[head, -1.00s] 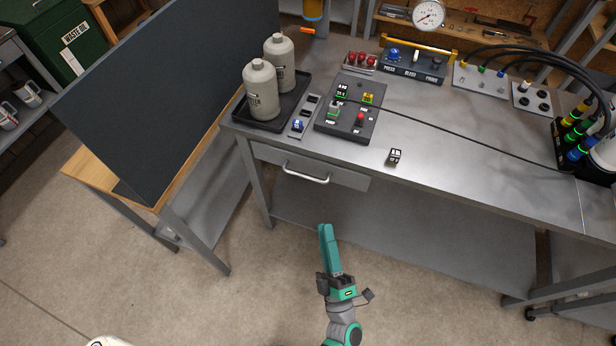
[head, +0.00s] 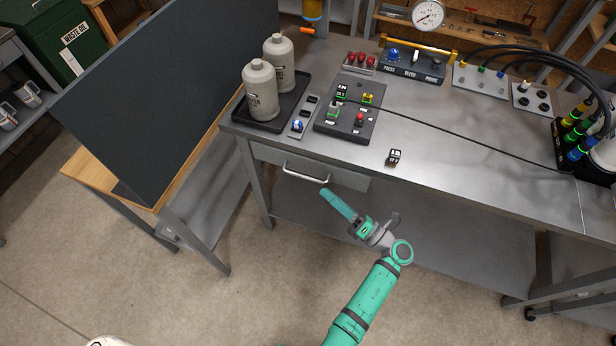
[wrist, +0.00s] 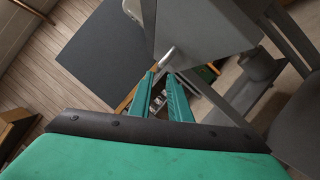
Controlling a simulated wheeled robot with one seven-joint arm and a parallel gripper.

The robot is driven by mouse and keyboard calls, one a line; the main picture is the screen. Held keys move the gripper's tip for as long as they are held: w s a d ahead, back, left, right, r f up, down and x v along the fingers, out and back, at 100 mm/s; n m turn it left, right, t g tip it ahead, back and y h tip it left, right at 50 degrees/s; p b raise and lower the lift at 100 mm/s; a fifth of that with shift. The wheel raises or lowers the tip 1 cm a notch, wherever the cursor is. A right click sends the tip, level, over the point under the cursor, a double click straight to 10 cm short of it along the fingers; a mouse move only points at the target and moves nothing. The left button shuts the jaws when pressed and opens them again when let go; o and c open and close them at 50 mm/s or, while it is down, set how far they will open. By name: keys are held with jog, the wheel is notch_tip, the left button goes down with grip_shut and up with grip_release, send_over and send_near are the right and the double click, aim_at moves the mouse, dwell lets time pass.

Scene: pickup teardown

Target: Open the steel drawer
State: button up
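The steel drawer (head: 345,178) is in the front of the grey steel bench, under its left end, and looks closed. Its pale bar handle (head: 306,173) is on the drawer front. My gripper (head: 325,192) is just in front of and below the right part of the handle, pointing up and left. In the wrist view my gripper (wrist: 162,76) has its two teal fingers apart with nothing between them. The handle (wrist: 167,56) shows just beyond the fingertips, next to the grey drawer front (wrist: 200,28). I see no contact between them.
A dark upright panel (head: 160,90) on a wooden-topped table stands left of the drawer. On the bench top (head: 450,160) are a black tray with two bottles, a button box (head: 350,125) and a small labelled block (head: 394,157). The floor in front is clear.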

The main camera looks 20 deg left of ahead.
aim_at(308, 177)
jog(key=x, duration=0.9)
jog(key=shift+s, duration=0.1)
jog(key=shift+d, duration=0.1)
grip_shut()
